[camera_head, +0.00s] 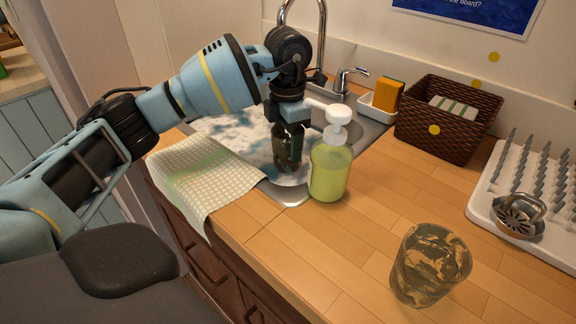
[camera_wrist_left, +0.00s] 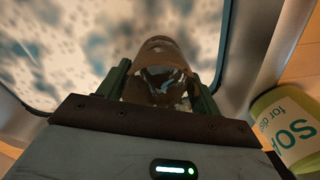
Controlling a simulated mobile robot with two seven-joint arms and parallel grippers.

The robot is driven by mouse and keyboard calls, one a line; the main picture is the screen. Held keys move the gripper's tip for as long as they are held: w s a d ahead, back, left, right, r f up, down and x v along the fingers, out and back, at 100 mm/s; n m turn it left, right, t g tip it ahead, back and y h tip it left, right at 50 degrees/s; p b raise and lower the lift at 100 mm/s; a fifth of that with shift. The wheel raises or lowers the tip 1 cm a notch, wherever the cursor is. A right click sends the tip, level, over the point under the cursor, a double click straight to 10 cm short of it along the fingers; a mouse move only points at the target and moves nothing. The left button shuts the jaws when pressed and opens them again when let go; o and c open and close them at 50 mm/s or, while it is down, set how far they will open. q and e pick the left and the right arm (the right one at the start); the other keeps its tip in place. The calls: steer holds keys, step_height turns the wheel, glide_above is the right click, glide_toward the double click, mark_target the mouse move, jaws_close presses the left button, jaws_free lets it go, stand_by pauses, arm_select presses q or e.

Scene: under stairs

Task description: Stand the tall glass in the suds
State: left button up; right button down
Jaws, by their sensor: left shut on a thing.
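My left gripper (camera_head: 289,158) is shut on the tall glass (camera_wrist_left: 163,75), a dark brownish see-through glass held between the two fingers. In the head view the fingers and the soap bottle's side hide much of the glass. It is over the near right part of the sink (camera_head: 294,197), and white suds (camera_head: 240,140) with bluish patches lie around and below it. I cannot tell whether its lower end touches the suds. My right gripper is not in view.
A green soap bottle (camera_head: 328,170) stands close right of the gripper. A checked cloth (camera_head: 205,175) hangs over the counter's edge. A patterned tumbler (camera_head: 430,265), wicker basket (camera_head: 448,120), sponge holder (camera_head: 378,107) and spiked drying rack (camera_head: 520,190) stand right. The faucet (camera_head: 322,40) rises behind.

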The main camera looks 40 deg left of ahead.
mark_target(288, 158)
arm_select(q)
steer(key=shift+f, duration=2.75)
steer(key=shift+f, duration=0.2)
steer(key=o, duration=1.4)
steer(key=shift+r, duration=0.15)
step_height(288, 158, up, 12)
steer(key=shift+r, duration=0.1)
